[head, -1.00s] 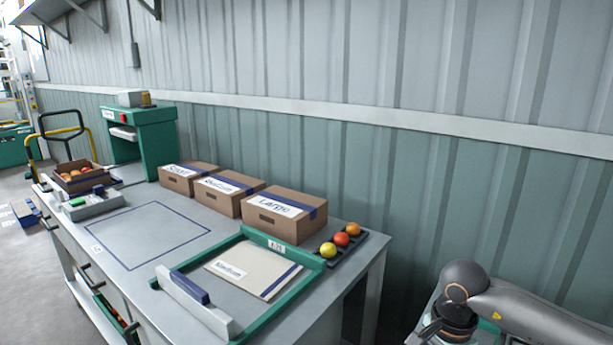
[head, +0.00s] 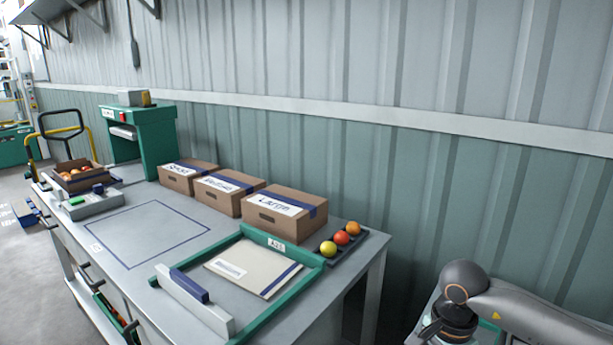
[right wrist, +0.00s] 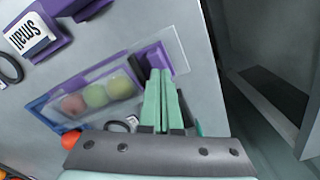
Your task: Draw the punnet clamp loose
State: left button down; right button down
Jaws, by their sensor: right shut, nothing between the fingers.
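In the right wrist view, a blue and purple punnet holder (right wrist: 45,110) holds a punnet (right wrist: 110,82) under clear plastic, with red and green tomatoes inside. A purple block (right wrist: 152,56) stands at its right end, partly behind the clear sheet; I cannot tell whether it is the clamp. My right gripper (right wrist: 161,72) is shut and empty, its green fingers together, their tips close to this block. I cannot tell whether they touch it. In the head view, my right arm shows at the lower right, but its gripper is out of sight. My left gripper is not in view.
The head view shows a bench with a green frame (head: 303,287), a blue-handled white bar (head: 200,305), cardboard boxes (head: 283,225) and a tomato rack (head: 357,244). A purple piece labelled Small (right wrist: 34,35) and an orange tomato (right wrist: 70,139) lie near the holder.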

jog(key=shift+f+b, duration=0.6)
jog(key=shift+f, duration=0.05)
dwell(1.1)
jog(key=shift+w+a+f, duration=0.15)
jog(key=shift+a, duration=0.2)
dwell(0.3)
jog(key=shift+w+a+b, duration=0.25)
jog(key=shift+a+b, duration=0.1)
jog(key=shift+a, duration=0.05)
dwell(0.5)
notch_tip(320, 180, up, 5)
jog(key=p, duration=0.3)
jog(key=shift+w+r, duration=0.15)
jog(key=shift+r, duration=0.05)
